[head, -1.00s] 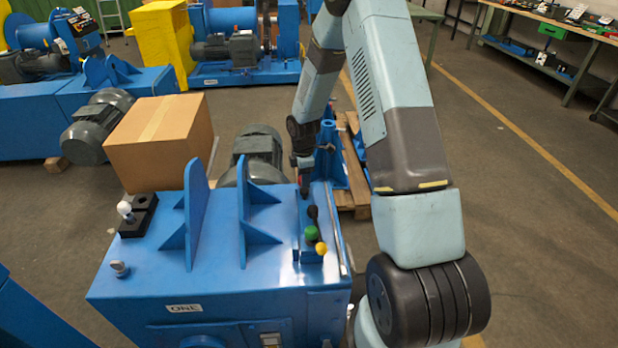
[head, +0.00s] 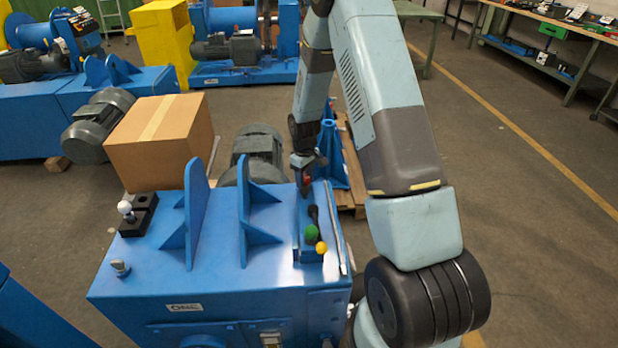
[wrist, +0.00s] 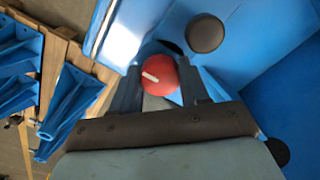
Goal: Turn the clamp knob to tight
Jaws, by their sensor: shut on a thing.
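A round red knob (wrist: 160,76) with a white line across its top sits between the fingers of my gripper (wrist: 163,88) in the wrist view. My gripper is shut on it. In the head view my gripper (head: 306,178) points down at the far right part of the blue machine's top (head: 215,255), and a little red (head: 307,181) shows at its fingertips. The white line slants slightly from level in the wrist view. No tight or loose marking can be read.
Black, green (head: 312,232) and yellow (head: 321,247) knobs stand close in front of my gripper. A dark round knob (wrist: 205,33) is beside the red one. Upright blue brackets (head: 197,210) stand to the left, with a cardboard box (head: 160,145) behind.

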